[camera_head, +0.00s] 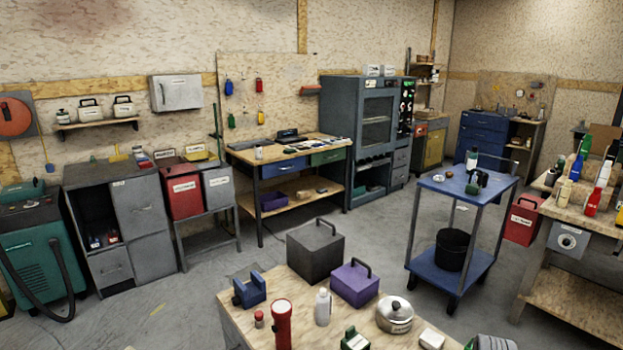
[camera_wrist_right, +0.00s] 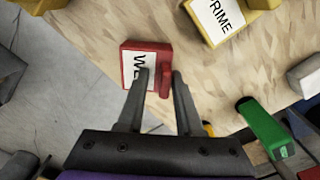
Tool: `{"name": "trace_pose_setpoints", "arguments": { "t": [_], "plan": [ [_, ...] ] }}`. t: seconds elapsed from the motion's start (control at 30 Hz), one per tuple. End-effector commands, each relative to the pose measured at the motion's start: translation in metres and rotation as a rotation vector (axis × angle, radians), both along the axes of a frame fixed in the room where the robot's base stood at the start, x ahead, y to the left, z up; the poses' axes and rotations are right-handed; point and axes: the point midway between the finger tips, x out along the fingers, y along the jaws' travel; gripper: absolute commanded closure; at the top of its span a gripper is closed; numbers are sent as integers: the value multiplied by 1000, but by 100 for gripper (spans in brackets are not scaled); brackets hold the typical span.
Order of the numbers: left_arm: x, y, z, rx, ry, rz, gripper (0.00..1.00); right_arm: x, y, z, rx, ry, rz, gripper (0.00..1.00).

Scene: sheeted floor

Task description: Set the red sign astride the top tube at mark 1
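In the right wrist view, a red piece with a white label (camera_wrist_right: 137,66) reading "WE" lies on a wooden surface; it looks like the red sign. My right gripper (camera_wrist_right: 161,75) is open above it. A narrow upright red part of the piece shows between the fingertips, with a gap visible on at least one side. The left fingertip covers part of the label. I cannot make out a top tube or mark 1 in either view. My left gripper is not in view.
In the right wrist view, a yellow container (camera_wrist_right: 222,22) labelled "PRIME" and a green piece (camera_wrist_right: 263,127) are nearby. In the head view, the near bench (camera_head: 245,325) holds a red flashlight (camera_head: 282,322), a purple box (camera_head: 354,283) and a lidded pot (camera_head: 394,313). A blue cart (camera_head: 440,188) stands beyond.

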Motion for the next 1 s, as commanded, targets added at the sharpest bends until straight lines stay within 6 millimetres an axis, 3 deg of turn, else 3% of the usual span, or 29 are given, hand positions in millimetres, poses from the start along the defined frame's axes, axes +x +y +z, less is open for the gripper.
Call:
{"name": "trace_pose_setpoints", "arguments": {
  "t": [0.1,0.37,1.0],
  "plan": [
    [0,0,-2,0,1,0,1,3,4,-8,7,-9,3,100],
    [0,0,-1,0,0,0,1,3,5,-6,7,-11,5,100],
    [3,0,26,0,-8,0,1,1,2,36,2,-7,2,100]
  ]
}}
